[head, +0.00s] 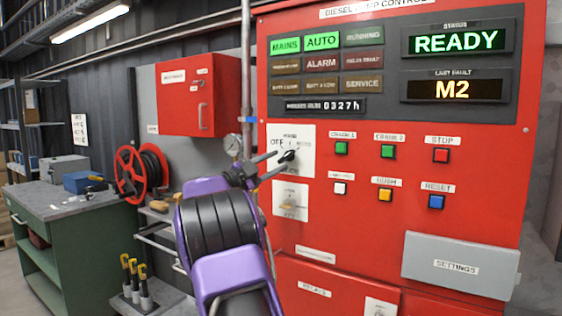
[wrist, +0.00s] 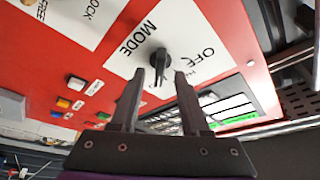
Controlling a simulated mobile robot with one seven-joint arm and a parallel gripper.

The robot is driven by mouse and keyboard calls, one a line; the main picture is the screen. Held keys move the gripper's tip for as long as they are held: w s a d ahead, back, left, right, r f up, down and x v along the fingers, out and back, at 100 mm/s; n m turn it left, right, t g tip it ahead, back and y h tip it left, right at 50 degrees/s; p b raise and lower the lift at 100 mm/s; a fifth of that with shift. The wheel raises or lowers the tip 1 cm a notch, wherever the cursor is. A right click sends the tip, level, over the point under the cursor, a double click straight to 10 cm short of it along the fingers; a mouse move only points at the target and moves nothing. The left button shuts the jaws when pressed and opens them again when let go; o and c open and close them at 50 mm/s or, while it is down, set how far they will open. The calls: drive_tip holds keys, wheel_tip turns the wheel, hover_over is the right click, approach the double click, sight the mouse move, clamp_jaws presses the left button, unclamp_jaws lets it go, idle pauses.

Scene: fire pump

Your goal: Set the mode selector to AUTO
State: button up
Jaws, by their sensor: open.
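The mode selector is a black knob (head: 287,156) on a white plate (head: 303,141) at the lower left of the red panel's upper part. In the wrist view the knob (wrist: 159,60) sits by the words MODE and OFF. My gripper (head: 281,161) is open, its two dark fingers pointing at the knob. In the wrist view the fingertips (wrist: 159,72) lie on either side of the knob; I cannot tell whether they touch it. Fingers hide part of the plate's lettering, and the knob's exact pointing is unclear. The AUTO lamp (head: 321,41) is lit green.
Push buttons sit right of the selector, including a red STOP button (head: 441,155). A second white plate (head: 291,202) is just below.

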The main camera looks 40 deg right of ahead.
drive_tip(key=v, duration=1.4)
drive_tip(key=shift+a, duration=0.25)
